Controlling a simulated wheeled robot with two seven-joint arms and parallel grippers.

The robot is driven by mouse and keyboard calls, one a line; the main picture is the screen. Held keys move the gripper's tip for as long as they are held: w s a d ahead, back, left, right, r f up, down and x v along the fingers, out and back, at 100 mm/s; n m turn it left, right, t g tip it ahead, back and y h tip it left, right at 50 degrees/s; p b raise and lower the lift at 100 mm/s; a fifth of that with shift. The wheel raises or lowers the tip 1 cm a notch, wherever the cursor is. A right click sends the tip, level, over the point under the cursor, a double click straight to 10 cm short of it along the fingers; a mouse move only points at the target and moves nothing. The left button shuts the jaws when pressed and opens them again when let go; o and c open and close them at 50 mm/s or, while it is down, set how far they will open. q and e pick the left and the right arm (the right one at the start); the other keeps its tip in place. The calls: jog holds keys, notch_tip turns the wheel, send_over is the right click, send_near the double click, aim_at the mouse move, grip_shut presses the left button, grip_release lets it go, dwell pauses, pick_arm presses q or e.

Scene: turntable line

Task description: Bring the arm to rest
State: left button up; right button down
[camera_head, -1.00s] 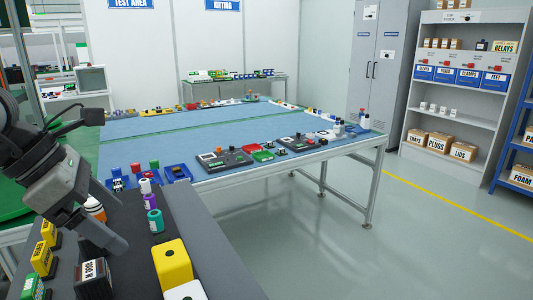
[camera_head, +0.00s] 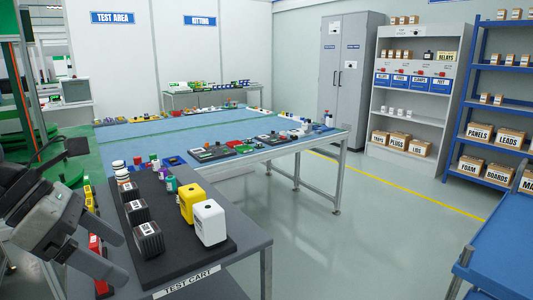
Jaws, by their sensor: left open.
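My left arm comes in from the left edge, and its gripper (camera_head: 82,262) hangs at the left side of the test cart (camera_head: 190,283). The two fingers are apart and nothing shows between them. The gripper is in front of part of the cart's left side and hides it. My right gripper is out of view.
On the cart's dark mat (camera_head: 175,262) stand a white block (camera_head: 209,222), a yellow block (camera_head: 191,203), dark blocks (camera_head: 148,240) and small cylinders. A blue-topped table (camera_head: 160,133) stands behind. A blue surface (camera_head: 500,255) is at the right. Grey floor between is clear.

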pick_arm(q)
jog(key=s+d+n+g+h, duration=0.15)
jog(key=d+n+h, duration=0.25)
jog(key=d+h, duration=0.7)
jog(key=w+a+f+n+t+y, duration=0.2)
jog(key=f+n+t+y, duration=0.55)
jog(key=n, duration=0.95)
jog(key=w+a+f+n+t+y, duration=0.15)
jog(key=f+n+t+y, duration=0.5)
jog(key=f+n, duration=0.85)
jog(key=s+f+n+g+y, duration=0.1)
jog(key=s+f+n+g, duration=0.3)
jog(key=s+f+n, duration=0.4)
notch_tip(320, 180, down, 4)
jog(key=s, duration=0.2)
jog(key=shift+s+d+r+n, duration=0.15)
jog(key=shift+s+d+n, duration=0.1)
jog(key=shift+s+n, duration=0.1)
jog(key=shift+g, duration=0.25)
